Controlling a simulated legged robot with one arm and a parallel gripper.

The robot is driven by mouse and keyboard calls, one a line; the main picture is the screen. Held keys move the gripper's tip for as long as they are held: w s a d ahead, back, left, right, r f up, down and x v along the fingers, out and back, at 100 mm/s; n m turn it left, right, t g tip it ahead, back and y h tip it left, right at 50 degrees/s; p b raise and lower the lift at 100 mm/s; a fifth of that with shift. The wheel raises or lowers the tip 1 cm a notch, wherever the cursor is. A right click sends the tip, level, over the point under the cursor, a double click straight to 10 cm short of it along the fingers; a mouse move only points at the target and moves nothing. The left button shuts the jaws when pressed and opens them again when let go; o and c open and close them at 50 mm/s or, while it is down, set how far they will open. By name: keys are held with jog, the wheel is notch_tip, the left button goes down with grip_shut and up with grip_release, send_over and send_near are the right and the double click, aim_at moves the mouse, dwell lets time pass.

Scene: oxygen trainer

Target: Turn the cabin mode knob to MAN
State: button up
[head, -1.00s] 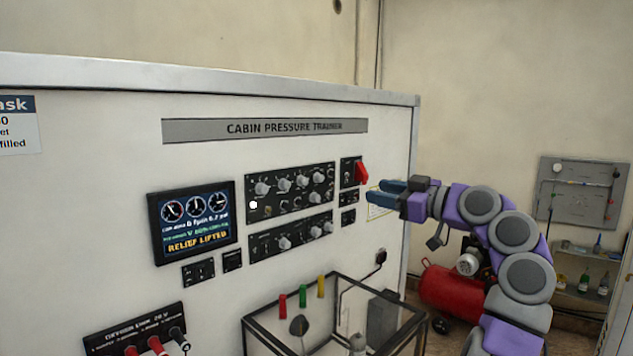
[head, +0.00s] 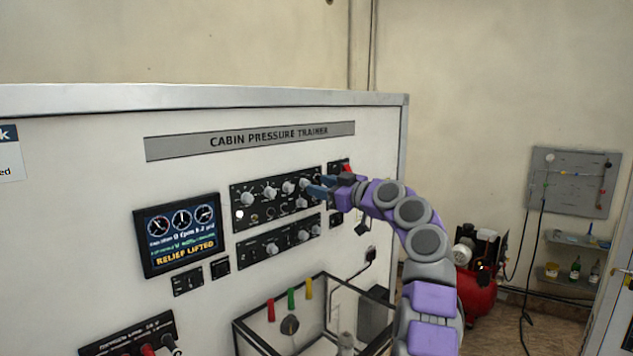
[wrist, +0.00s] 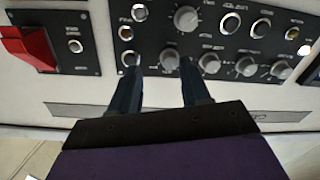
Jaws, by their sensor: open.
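The upper black control panel (head: 278,213) on the cabin pressure trainer carries several grey knobs. Its labels are too small to read, so I cannot tell which knob is the cabin mode knob. My gripper (head: 317,186) is open and empty at the panel's right end. In the wrist view its two blue fingers (wrist: 162,72) point at the panel, and a small grey knob (wrist: 170,60) shows between their tips. I cannot tell whether they touch the panel. A larger grey knob (wrist: 187,18) shows just beyond. The gripper partly hides the panel's right edge.
A red guarded switch (wrist: 30,47) sits beside the panel, close to my gripper. A lower knob panel (head: 278,240) is below. The screen (head: 178,234) reads RELIEF LIFTED. A framed glass box (head: 322,280) stands below the panels. Open air lies in front of the upper wall.

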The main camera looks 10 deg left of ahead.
aim_at(305, 184)
jog(key=a, duration=0.3)
jog(key=shift+w+a+f, duration=0.15)
jog(key=shift+a, duration=0.25)
jog(key=shift+c, duration=0.7)
jog(key=shift+d, duration=0.15)
jog(key=shift+c, duration=0.8)
jog(key=shift+w+d, duration=0.1)
jog(key=shift+d, duration=0.5)
jog(key=c, duration=0.3)
jog(key=shift+a, duration=0.15)
grip_shut()
